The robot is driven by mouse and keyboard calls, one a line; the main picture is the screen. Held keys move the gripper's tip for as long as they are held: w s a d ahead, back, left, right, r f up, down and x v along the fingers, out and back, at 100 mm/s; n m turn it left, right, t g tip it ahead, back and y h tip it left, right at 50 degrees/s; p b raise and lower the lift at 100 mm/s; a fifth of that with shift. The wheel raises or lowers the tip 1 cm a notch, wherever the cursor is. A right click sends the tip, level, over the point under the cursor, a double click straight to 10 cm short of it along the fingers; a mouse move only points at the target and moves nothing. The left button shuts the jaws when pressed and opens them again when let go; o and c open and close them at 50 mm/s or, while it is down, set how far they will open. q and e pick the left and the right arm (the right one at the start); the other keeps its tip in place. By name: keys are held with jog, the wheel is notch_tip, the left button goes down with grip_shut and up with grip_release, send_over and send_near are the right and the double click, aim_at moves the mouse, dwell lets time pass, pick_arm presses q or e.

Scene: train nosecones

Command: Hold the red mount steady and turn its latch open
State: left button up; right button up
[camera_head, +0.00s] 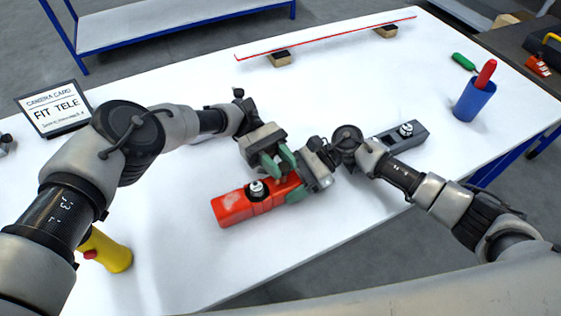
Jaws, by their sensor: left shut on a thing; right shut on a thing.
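The red mount (232,207) lies on the white table, in front of my grippers. A silver knob-like part (257,189) on a dark base sits on top of it; I cannot tell if this is the latch. My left gripper (278,163) comes down on the far side of the mount's right half, its green fingers shut on the mount. My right gripper (297,190) reaches in from the right, close beside the left one, shut at the mount's right end. The grippers hide that end, and the exact contact of the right fingers is hard to see.
A grey mount (413,138) lies behind my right arm. A blue cup (474,101) holds a red-handled tool. A long red strip (325,38) rests on blocks at the back. A sign (54,107) stands left; a yellow object (108,250) is beneath my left arm. The front middle is clear.

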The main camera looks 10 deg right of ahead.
aim_at(281, 163)
pick_arm(q)
jog(key=shift+f+m+g+y, duration=0.1)
jog(key=shift+m+g+y, duration=0.25)
jog(key=shift+y, duration=0.25)
jog(key=o, duration=0.9)
notch_tip(281, 163, up, 10)
jog(key=shift+r, duration=0.1)
